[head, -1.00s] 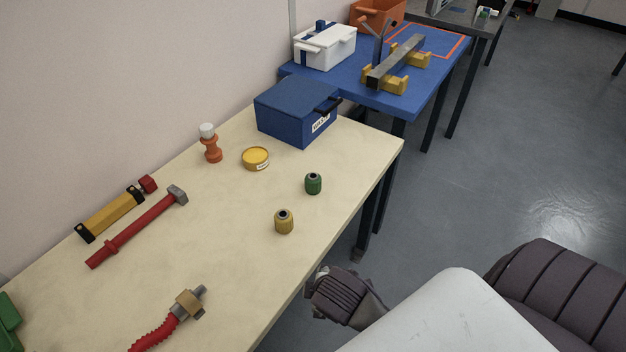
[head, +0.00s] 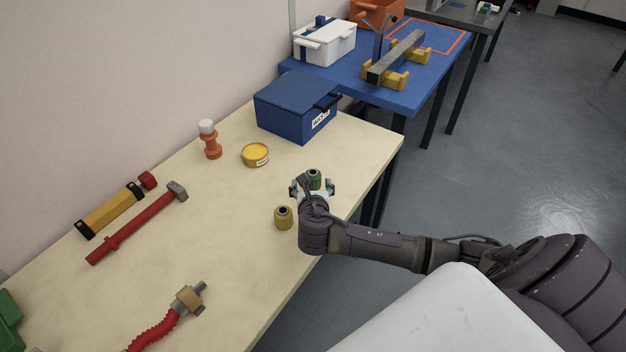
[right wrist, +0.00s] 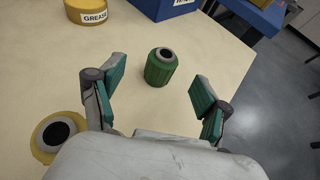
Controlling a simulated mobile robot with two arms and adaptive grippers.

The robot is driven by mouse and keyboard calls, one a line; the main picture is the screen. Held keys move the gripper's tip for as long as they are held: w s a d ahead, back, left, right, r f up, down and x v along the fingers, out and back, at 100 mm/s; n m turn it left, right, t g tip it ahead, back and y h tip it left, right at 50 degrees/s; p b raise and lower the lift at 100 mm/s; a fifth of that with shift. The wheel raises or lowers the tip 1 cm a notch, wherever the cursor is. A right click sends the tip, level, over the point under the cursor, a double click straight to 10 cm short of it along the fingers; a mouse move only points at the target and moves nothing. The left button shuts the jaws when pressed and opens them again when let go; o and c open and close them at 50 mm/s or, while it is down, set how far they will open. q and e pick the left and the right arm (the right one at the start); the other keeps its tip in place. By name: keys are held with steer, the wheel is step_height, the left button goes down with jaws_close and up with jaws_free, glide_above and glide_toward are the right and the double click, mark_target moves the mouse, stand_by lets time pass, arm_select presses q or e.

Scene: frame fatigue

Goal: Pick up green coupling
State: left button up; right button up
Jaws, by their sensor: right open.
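The green coupling (head: 314,178) stands upright on the pale wooden table, partly hidden by my right gripper in the head view. In the right wrist view the green coupling (right wrist: 160,68) shows whole, just ahead of the fingertips and roughly midway between them. My right gripper (head: 313,187) is open and empty, its teal-padded fingers (right wrist: 158,82) spread to either side, apart from the coupling. A yellow coupling (head: 283,217) stands beside the gripper; it also shows at the lower left of the right wrist view (right wrist: 58,134). My left gripper is not in view.
A yellow grease tin (head: 255,155), an orange part with a white top (head: 210,140) and a blue box (head: 296,108) stand farther back. A red hammer (head: 135,226) and a red hose (head: 160,328) lie left. The table's right edge is near the coupling.

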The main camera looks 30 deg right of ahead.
mark_target(313, 177)
steer(key=x, duration=0.3)
steer(key=shift+f, duration=0.1)
steer(key=x, duration=0.4)
steer(key=shift+s+d+f, duration=0.2)
steer(key=shift+d, duration=0.15)
steer(key=shift+w+d+f+b, duration=0.2)
steer(key=shift+w+d+b, duration=0.1)
steer(key=shift+w, duration=0.15)
steer(key=c, duration=1.3)
